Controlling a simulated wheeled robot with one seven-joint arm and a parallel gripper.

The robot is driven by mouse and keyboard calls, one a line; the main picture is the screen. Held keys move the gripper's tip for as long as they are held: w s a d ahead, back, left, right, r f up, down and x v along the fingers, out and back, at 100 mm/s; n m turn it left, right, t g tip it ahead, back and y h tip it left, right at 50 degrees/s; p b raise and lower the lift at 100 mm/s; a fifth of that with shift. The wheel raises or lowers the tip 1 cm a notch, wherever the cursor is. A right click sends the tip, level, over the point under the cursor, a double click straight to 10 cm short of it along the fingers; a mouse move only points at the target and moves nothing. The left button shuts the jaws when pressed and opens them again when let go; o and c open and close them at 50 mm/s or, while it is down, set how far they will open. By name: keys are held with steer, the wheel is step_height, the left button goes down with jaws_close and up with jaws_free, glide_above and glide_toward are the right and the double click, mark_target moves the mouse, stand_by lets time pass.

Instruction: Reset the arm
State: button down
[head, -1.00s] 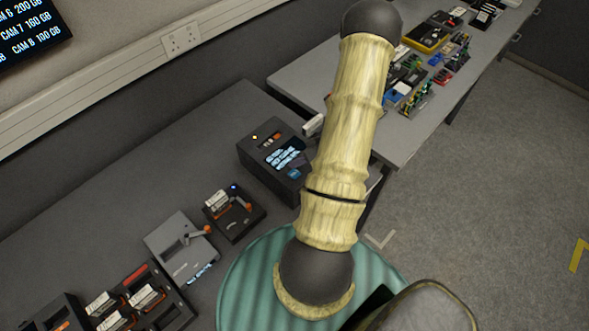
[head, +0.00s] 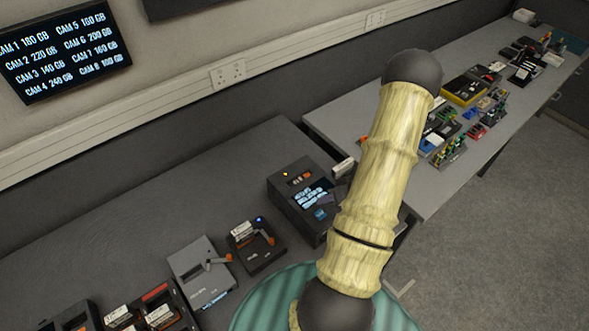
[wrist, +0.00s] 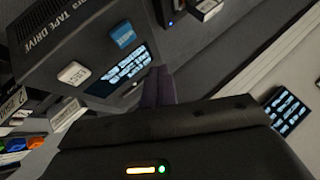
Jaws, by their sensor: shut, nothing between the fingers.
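My arm stands in the middle right of the head view, in front of the desks. My gripper (wrist: 158,88) shows in the wrist view as dark, purplish fingers closed together with nothing between them. Beside the fingers in the wrist view is the black tape drive (wrist: 70,45), with a lit screen, a blue button and a white button. The tape drive also shows in the head view (head: 288,185), just left of my arm. Most of my gripper is hidden behind the arm in the head view.
A grey device (head: 200,270) and a small black device (head: 256,248) with orange levers stand on the near desk, left of the tape drive. Several small items cover the far desk (head: 335,122). A wall screen (head: 62,48) lists camera sizes. Open floor (head: 480,235) lies to the right.

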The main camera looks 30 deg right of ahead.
steer(key=w+a+r+n+g+h+b, duration=0.1)
steer(key=w+a+r+h+b, duration=0.2)
steer(key=w+a+r+h, duration=0.35)
steer(key=s+a+r+g+b, duration=0.1)
steer(key=s+a+r, duration=0.2)
steer(key=a, duration=0.5)
steer(key=s+a+r+g+b, duration=0.1)
steer(key=s+a+r, duration=0.3)
steer(key=a, duration=0.4)
steer(key=shift+a+r+g+b, duration=0.25)
steer(key=shift+r+g+b, duration=0.1)
steer(key=shift+r+g, duration=0.3)
steer(key=shift+y, duration=0.25)
stand_by(0.9)
